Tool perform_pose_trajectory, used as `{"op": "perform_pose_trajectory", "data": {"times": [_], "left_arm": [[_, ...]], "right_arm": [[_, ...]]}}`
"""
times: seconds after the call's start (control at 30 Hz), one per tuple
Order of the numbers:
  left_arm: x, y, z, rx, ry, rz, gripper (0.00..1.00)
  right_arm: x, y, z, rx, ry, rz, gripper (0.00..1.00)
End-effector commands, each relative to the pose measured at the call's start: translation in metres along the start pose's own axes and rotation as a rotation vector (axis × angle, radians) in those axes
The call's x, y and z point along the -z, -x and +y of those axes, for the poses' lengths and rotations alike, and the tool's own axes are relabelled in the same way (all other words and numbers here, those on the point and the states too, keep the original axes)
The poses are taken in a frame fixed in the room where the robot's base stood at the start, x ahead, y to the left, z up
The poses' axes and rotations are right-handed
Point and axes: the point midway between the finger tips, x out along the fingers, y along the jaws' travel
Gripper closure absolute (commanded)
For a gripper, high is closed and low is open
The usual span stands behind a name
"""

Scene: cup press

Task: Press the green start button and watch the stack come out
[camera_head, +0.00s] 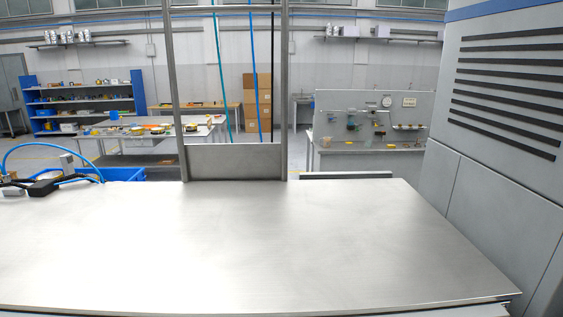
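No green start button and no stack of cups can be made out in the head view. A wide bare metal table (250,240) fills the lower part of the view. A large grey machine cabinet (500,110) with dark horizontal vent slots and a blue stripe near its top stands at the right edge. Neither of my grippers is in view.
A metal frame with a low plate (235,162) stands at the table's back edge, with hoses hanging inside it. A blue crate (122,174) and black fittings with a blue hose (38,186) are at the back left. The tabletop is clear.

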Motion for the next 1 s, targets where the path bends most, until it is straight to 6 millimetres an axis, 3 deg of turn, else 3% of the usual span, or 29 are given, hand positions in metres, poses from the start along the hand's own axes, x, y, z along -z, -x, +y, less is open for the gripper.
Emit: {"op": "perform_pose_trajectory", "data": {"times": [0.03,0.43,1.0], "left_arm": [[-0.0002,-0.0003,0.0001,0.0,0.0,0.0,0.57],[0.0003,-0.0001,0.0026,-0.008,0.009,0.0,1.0],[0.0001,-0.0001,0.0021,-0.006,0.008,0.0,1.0]], "right_arm": [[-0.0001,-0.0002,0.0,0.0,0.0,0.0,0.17],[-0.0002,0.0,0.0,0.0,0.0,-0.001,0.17],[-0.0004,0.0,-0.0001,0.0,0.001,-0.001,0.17]]}}
